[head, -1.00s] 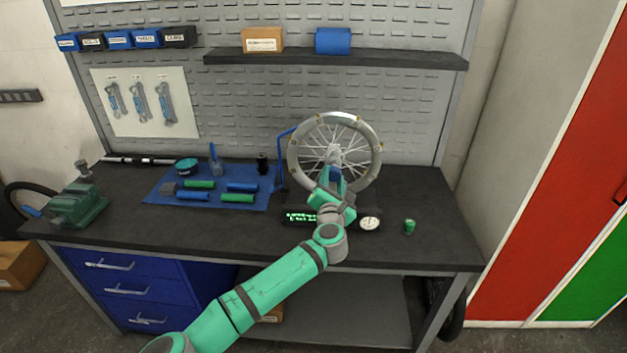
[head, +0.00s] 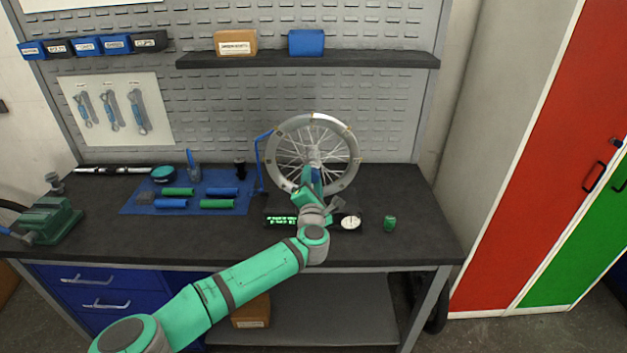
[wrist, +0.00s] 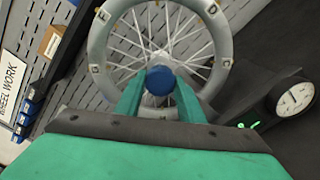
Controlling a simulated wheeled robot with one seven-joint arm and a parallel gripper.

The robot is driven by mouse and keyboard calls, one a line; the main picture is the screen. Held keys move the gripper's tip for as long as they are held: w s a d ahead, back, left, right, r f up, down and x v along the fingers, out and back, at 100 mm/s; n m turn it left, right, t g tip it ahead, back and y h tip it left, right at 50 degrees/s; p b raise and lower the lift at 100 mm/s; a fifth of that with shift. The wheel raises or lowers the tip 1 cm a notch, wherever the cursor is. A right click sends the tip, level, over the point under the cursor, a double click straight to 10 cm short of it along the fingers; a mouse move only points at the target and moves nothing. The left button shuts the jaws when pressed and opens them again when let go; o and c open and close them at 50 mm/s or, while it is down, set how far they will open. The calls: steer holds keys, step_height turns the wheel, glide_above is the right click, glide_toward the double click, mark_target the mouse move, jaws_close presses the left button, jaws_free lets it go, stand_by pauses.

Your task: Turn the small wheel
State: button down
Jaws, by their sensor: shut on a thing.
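The small wheel (head: 279,137) is a silver spoked wheel upright at the back of the dark workbench, beside a blue bracket (head: 259,160). It also shows in the wrist view (wrist: 103,42), with letters and small brass marks on its rim. My gripper (head: 315,180) reaches in front of the wheel's hub. In the wrist view my gripper (wrist: 159,90) has its green fingers on both sides of a round blue knob (wrist: 160,79) in front of the hub, shut on it. The head view largely hides this contact behind my wrist.
A dial gauge (head: 350,222), a green-lit display (head: 282,222) and a green cylinder (head: 390,223) sit near my wrist. A blue mat (head: 138,207) with grips and tools lies left. A vise (head: 52,222) stands at far left. The bench's right end is clear.

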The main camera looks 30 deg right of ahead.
steer(key=shift+s+d+r, duration=0.1)
steer(key=shift+d+r, duration=0.05)
steer(key=shift+r, duration=0.1)
steer(key=c, duration=1.2)
jaws_free()
steer(key=shift+f, duration=0.15)
steer(key=v, duration=1.1)
